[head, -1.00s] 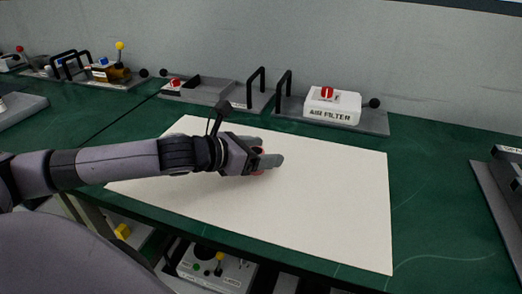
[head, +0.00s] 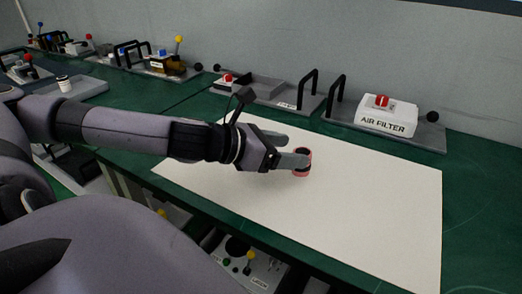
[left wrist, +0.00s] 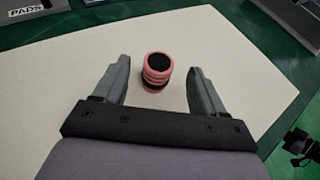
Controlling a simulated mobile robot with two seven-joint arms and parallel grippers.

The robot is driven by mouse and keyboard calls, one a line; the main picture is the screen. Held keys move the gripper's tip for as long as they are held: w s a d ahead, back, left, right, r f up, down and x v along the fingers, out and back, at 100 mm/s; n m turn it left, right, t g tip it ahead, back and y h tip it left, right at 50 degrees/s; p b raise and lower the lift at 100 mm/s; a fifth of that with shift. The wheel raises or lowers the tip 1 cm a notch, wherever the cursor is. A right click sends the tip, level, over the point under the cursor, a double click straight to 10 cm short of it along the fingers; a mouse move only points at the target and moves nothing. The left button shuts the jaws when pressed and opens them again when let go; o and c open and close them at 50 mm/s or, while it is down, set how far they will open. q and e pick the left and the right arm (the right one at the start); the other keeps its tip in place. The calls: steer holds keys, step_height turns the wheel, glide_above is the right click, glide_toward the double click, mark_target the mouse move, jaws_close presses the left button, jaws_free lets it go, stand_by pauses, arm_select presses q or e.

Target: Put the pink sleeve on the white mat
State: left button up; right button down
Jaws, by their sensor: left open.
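The pink sleeve (head: 302,162) stands upright on the white mat (head: 370,208). It is a short pink ribbed cylinder with a black top, and it also shows in the left wrist view (left wrist: 157,70). My left gripper (head: 290,150) is open above the mat. In the left wrist view its fingers (left wrist: 158,82) are spread wide, with the sleeve between and slightly beyond their tips, touching neither. The white mat also shows in the left wrist view (left wrist: 60,85).
The air filter block (head: 387,117) stands on a grey tray behind the mat, beside black handles. A grey tray with a red knob (head: 228,78) is further left. Several fixtures line the back left. The mat's right part is bare.

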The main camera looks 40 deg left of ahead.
arm_select(q)
steer(key=shift+b+v, duration=0.7)
steer(key=shift+v, duration=0.15)
steer(key=shift+s+a+r+b, duration=0.1)
steer(key=shift+s+a+b, duration=0.15)
steer(key=shift+s+b, duration=0.25)
steer(key=shift+s+a+r, duration=0.1)
steer(key=shift+s+r, duration=0.2)
steer(key=shift+b+v, duration=0.3)
steer(key=shift+v, duration=0.7)
